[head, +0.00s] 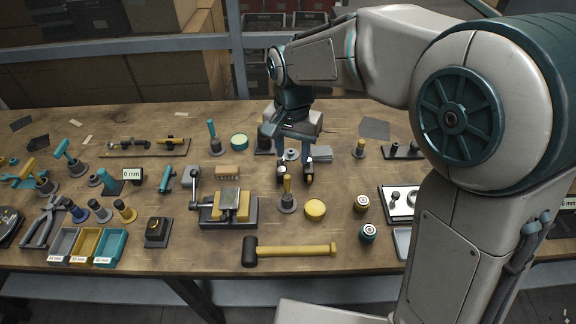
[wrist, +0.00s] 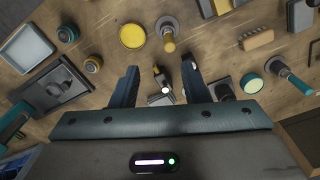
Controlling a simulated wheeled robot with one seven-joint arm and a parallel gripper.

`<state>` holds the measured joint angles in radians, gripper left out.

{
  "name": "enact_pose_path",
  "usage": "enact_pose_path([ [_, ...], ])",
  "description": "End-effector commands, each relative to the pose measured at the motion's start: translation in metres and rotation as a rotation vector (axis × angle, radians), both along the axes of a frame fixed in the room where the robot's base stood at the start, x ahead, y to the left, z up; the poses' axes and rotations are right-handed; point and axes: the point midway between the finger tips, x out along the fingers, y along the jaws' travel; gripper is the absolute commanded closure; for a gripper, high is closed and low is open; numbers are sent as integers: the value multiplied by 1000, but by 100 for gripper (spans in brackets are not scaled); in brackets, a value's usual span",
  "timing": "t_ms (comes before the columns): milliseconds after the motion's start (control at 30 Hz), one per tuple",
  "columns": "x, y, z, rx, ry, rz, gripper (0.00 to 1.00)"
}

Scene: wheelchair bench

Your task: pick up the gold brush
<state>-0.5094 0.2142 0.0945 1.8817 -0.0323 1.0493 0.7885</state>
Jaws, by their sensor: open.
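The brush (head: 234,172) is a small gold-tan block with a row of bristles, lying on the wooden bench (head: 345,133) behind the vise. It also shows in the wrist view (wrist: 256,40), at the upper right. My gripper (head: 295,177) is over the bench to the right of the brush in the head view, apart from it. In the wrist view my gripper (wrist: 160,68) has its two fingers spread, with nothing held.
A grey vise with yellow jaws (head: 229,205) stands in front of the brush. A yellow-handled post (head: 287,194) and a yellow disc (head: 315,209) stand near my gripper. A yellow-handled mallet (head: 290,250) lies at the front edge. A green-topped tin (head: 239,140) stands behind the brush.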

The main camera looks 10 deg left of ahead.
Motion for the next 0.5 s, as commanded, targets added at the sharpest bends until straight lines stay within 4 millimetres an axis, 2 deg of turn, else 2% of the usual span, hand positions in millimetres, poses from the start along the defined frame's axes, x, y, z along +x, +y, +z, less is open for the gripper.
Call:
enact_pose_path([
  [67, -1, 10, 7, -1, 4, 3, 59],
  [167, -3, 16, 1, -2, 6, 6, 59],
  [500, -6, 21, -62, -3, 8, 19, 59],
])
